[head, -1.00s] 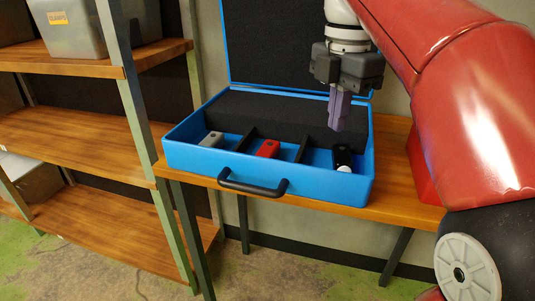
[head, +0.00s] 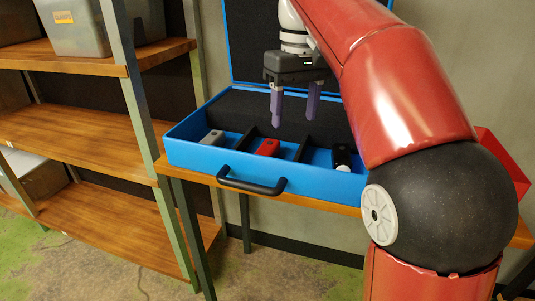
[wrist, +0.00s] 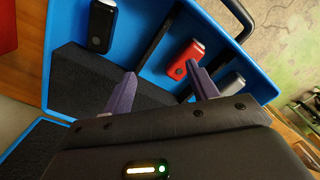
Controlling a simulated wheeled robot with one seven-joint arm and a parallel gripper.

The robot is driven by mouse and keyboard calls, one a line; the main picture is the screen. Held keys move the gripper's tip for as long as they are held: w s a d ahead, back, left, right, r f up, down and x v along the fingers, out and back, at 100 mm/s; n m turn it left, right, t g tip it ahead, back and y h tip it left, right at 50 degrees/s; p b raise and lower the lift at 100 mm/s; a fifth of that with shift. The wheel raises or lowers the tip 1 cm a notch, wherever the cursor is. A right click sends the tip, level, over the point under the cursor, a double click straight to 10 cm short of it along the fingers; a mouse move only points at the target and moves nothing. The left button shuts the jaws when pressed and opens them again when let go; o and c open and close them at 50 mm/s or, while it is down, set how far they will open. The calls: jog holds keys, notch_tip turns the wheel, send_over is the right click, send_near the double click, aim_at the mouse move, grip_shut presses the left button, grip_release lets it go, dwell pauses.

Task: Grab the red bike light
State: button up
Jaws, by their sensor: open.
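The red bike light (head: 268,148) lies in the middle compartment of the open blue case (head: 228,172), between two black dividers. In the wrist view the red light (wrist: 184,62) shows beyond my fingertips, nearer the right one. My gripper (head: 294,120) is open and empty, with two purple fingers pointing down above the case, a little right of and above the red light. The fingers also show in the wrist view (wrist: 164,80). A grey light (head: 213,138) lies in the left compartment. A black light (head: 341,156) lies in the right compartment.
The case stands on a wooden table (head: 335,206), its foam-lined lid open at the back and its black handle (head: 252,186) in front. A wooden shelf unit (head: 80,124) with a grey bin (head: 90,25) stands at left. A red object (head: 500,160) is partly hidden behind my arm.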

aim_at(267, 147)
jog(key=a+m, duration=0.1)
jog(key=m, duration=0.1)
jog(key=w+a+m, duration=0.1)
jog(key=m, duration=0.1)
jog(key=a+m, duration=0.2)
jog(key=m, duration=0.1)
jog(key=shift+w+f, duration=0.2)
jog(key=shift+f, duration=0.2)
jog(key=shift+w+a+f+m, duration=0.1)
jog(key=shift+a+m, duration=0.45)
jog(key=shift+m, duration=0.65)
jog(key=shift+a+f, duration=0.1)
jog(key=shift+f, duration=0.1)
jog(key=f+b, duration=0.1)
jog(key=f, duration=0.4)
jog(key=f+b, duration=0.1)
jog(key=f, duration=0.1)
jog(key=shift+s+f+b, duration=0.25)
jog(key=shift+s+b, duration=0.05)
jog(key=shift+b, duration=0.05)
jog(key=shift+c, duration=0.5)
jog(key=c, duration=1)
